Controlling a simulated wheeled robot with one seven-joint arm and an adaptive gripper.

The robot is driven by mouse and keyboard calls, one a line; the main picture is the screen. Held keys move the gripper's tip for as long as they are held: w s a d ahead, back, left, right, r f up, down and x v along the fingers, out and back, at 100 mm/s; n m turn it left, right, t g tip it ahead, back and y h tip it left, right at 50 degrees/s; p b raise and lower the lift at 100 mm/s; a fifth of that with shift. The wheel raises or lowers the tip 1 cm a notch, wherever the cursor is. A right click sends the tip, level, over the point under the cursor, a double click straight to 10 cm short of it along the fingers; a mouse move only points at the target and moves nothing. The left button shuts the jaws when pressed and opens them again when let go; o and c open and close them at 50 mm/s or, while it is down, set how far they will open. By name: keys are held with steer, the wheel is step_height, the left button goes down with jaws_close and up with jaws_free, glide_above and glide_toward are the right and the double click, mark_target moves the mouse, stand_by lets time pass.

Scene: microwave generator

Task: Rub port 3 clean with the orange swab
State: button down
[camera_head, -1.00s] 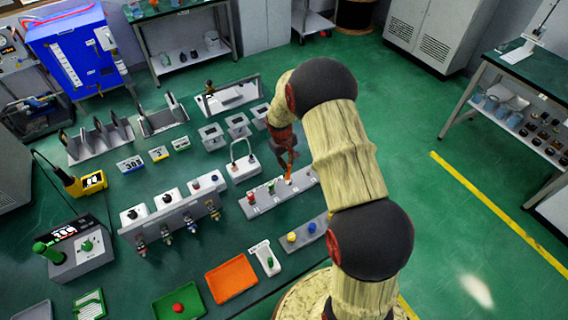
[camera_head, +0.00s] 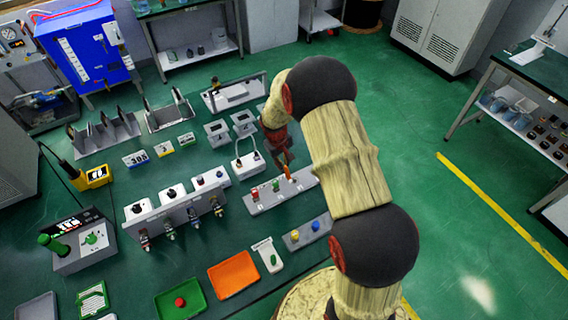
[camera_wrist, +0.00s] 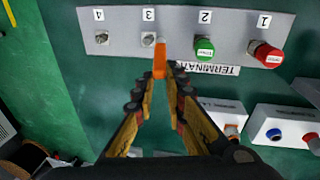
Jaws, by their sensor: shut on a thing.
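My gripper (camera_wrist: 160,82) is shut on the orange swab (camera_wrist: 160,62) in the wrist view; the swab also shows in the head view (camera_head: 287,172). Port 3 (camera_wrist: 148,39), a small metal socket under the label "3", lies just left of the tip. I cannot tell whether the tip touches it. Port 4 (camera_wrist: 101,37) is bare, further left. Port 2 has a green cap (camera_wrist: 204,47) and port 1 a red cap (camera_wrist: 267,54), both to the right. My arm hides part of the panel in the head view.
A white box with a handle (camera_head: 247,165) stands behind the panel. A grey block with yellow and blue knobs (camera_head: 307,232) is in front. An orange tray (camera_head: 233,275) and a green tray (camera_head: 180,300) lie at the front.

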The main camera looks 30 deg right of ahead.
steer(key=shift+r+p, duration=1.7)
steer(key=shift+r, duration=1.3)
step_height(320, 180, up, 3)
steer(key=shift+p, duration=0.8)
